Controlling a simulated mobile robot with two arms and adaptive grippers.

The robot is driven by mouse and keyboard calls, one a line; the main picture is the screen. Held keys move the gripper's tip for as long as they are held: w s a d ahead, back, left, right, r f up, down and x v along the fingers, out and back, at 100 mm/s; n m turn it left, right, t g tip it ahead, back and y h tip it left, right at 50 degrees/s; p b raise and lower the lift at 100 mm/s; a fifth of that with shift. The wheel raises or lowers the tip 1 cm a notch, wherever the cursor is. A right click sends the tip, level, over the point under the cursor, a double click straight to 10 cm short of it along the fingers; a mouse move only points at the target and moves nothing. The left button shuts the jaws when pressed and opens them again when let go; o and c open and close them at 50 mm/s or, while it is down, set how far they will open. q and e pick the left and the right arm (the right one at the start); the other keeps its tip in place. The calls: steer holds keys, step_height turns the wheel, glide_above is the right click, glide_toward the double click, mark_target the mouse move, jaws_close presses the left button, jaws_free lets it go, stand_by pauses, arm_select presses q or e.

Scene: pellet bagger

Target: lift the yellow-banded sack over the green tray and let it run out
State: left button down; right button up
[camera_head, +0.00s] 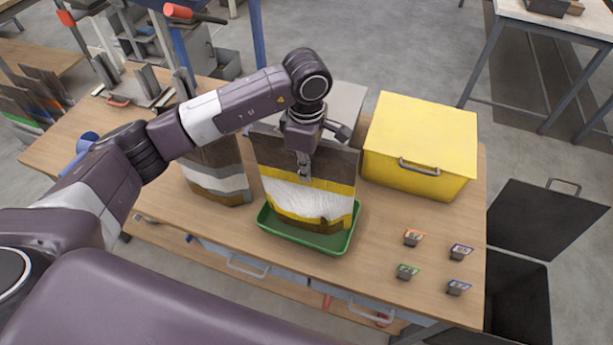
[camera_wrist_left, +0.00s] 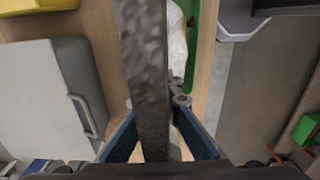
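The yellow-banded sack (camera_head: 330,172), brown and white with yellow bands, is upright at the green tray (camera_head: 292,235). Its lower edge is within the tray rim; I cannot tell whether it touches the tray floor. My left gripper (camera_head: 304,172) reaches down from above at the sack's upper part. In the left wrist view the sack's dark edge (camera_wrist_left: 146,70) runs between the blue fingers (camera_wrist_left: 160,135), which are closed against it. A strip of the green tray (camera_wrist_left: 207,40) shows beside it. The sack's far side and the tray's far part are hidden. My right gripper is out of view.
A grey-banded sack (camera_head: 222,180) stands left of the tray. A yellow lidded box (camera_head: 422,140) is at right, with a grey box (camera_head: 345,104) behind the sack. Several small tags (camera_head: 411,237) lie front right. Bare wooden tabletop (camera_head: 385,225) lies right of the tray.

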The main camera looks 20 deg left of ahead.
arm_select(q)
step_height(320, 180, up, 10)
steer(key=b, duration=0.3)
step_height(320, 180, up, 6)
steer(key=shift+r+b, duration=0.2)
steer(key=shift+b, duration=0.2)
steer(key=shift+r, duration=0.65)
steer(key=shift+r+p, duration=0.35)
steer(key=shift+r, duration=0.45)
steer(key=shift+f, duration=0.1)
stand_by(4.6)
